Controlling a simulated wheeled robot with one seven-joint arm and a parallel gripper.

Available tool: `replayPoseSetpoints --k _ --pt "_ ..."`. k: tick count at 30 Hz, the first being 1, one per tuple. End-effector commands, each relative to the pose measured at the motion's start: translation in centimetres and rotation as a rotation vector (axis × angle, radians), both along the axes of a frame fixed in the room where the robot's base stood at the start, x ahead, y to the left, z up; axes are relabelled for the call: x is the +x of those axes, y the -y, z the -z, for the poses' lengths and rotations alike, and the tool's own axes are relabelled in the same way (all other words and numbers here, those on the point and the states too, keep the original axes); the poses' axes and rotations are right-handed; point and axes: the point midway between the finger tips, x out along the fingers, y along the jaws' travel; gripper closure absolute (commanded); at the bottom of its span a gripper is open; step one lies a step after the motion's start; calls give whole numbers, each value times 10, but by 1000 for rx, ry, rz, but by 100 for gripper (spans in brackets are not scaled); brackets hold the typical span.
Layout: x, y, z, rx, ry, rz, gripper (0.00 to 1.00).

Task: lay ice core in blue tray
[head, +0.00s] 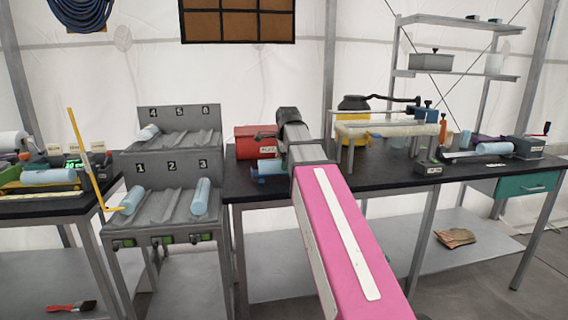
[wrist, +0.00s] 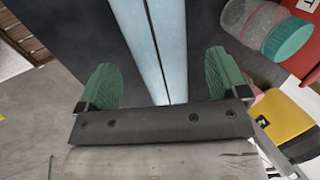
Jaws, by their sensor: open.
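In the wrist view my gripper (wrist: 164,75) is open, its two green fingers well apart. A long pale blue piece with a dark line along it (wrist: 136,45) lies between and beyond them; I cannot tell whether it is an ice core or part of a tray. In the head view a pale blue ice core (head: 269,165) lies at a small blue tray (head: 256,178) on the dark bench, left of my arm; my arm partly covers this spot. My fingers are hidden in the head view. More ice cores lie in the grey rack, at slot 1 (head: 132,199) and slot 3 (head: 201,196).
The grey numbered rack (head: 165,208) stands left of the dark bench (head: 425,172). A red box (head: 247,142) is behind the tray. A clear jar with a teal lid (wrist: 286,42) is right of my fingers. A white-topped stand (head: 372,130) is right of my arm.

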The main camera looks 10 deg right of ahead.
Motion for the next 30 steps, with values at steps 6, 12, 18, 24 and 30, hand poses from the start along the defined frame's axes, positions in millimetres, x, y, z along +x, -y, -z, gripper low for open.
replayPoseSetpoints --k 6,12,18,24,30 --pt "-13 0 -36 0 2 0 8" --pt "-22 0 -62 0 2 0 8" --pt "-27 0 -76 0 0 0 8" --pt "-28 0 -78 0 0 0 8" --pt "-28 0 -78 0 0 0 8"
